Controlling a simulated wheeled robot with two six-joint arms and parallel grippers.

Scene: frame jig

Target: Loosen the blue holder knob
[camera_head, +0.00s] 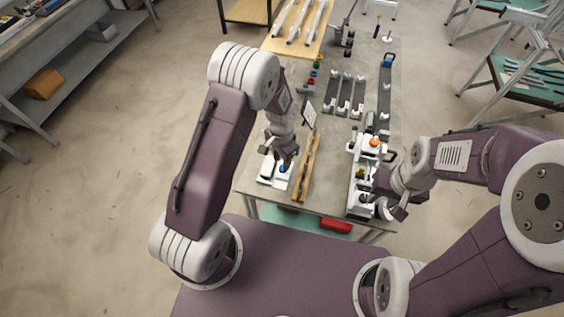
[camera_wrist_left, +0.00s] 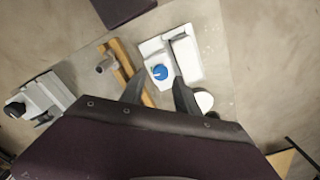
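The blue holder knob (camera_wrist_left: 159,72) sits on a white holder (camera_wrist_left: 186,58) near the table's front left corner. In the head view the knob (camera_head: 282,169) shows just below my left gripper (camera_head: 284,158), on the white holder (camera_head: 267,180). In the left wrist view my left gripper (camera_wrist_left: 155,92) is open, its two dark fingers apart, with the knob showing between and beyond the tips. I cannot tell whether they touch it. My right gripper (camera_head: 401,211) is at the right front of the table, beside a white device; its fingers are too small to read.
A wooden bar (camera_head: 306,168) lies just right of the holder. A white device with an orange knob (camera_head: 374,142) stands at the right of the table (camera_head: 334,187). Dark rails (camera_head: 346,92) lie farther back. A red object (camera_head: 336,226) is below the front edge.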

